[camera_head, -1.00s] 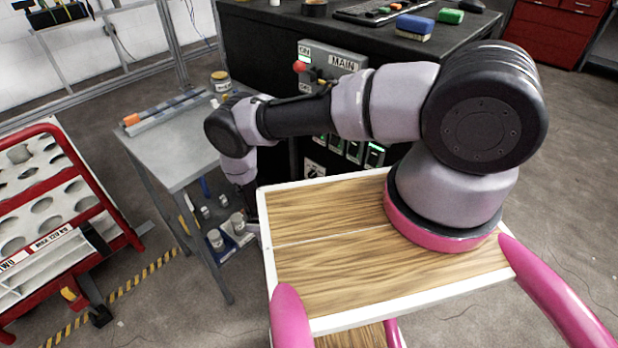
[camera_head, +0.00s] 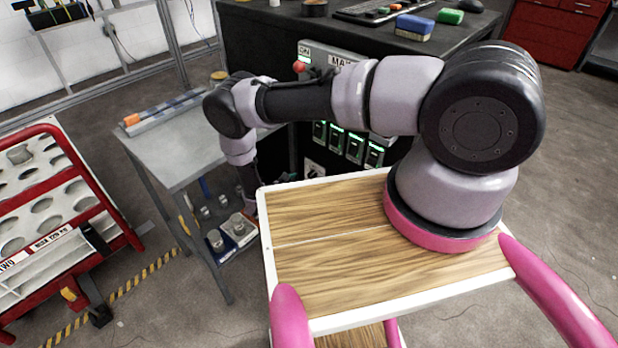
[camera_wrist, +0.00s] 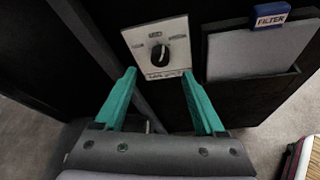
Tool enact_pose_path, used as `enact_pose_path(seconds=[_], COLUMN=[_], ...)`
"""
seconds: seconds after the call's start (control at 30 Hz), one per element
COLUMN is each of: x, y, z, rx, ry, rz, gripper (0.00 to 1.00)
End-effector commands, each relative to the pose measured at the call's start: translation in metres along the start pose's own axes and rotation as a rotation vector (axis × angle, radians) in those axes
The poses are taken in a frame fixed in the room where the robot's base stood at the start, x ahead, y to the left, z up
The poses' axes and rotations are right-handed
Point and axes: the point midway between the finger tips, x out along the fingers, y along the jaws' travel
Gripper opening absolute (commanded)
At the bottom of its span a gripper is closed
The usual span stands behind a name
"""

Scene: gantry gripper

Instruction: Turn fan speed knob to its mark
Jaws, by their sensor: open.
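The knob (camera_wrist: 158,54) is dark and round on a pale square plate (camera_wrist: 138,37) with small dark markings, in the wrist view. The plate's print is too small to read for certain. My gripper (camera_wrist: 156,76) has two green fingers, spread open and empty, with the knob ahead of and between their tips, apart from them as far as I can tell. In the head view a pale plate with a dark knob (camera_head: 314,170) shows low on the black cabinet, partly hidden.
A holder labelled FILTER (camera_wrist: 270,18) with a grey panel is right of the plate. A grey metal table (camera_head: 165,145) stands left of the cabinet (camera_head: 262,60). Green-lit switches (camera_head: 355,147) sit above the knob. A red-framed cart (camera_head: 75,180) stands far left.

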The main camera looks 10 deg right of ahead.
Motion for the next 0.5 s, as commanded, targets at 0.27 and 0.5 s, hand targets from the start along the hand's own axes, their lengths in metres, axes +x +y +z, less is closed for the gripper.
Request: enact_pose_path(seconds=[0.27, 0.5], x=[0.054, 0.076], y=[-0.002, -0.001], z=[0.0, -0.001], rx=[0.001, 0.001], ry=[0.0, 0.001], rz=[-0.003, -0.001], gripper=[0.72, 0.72])
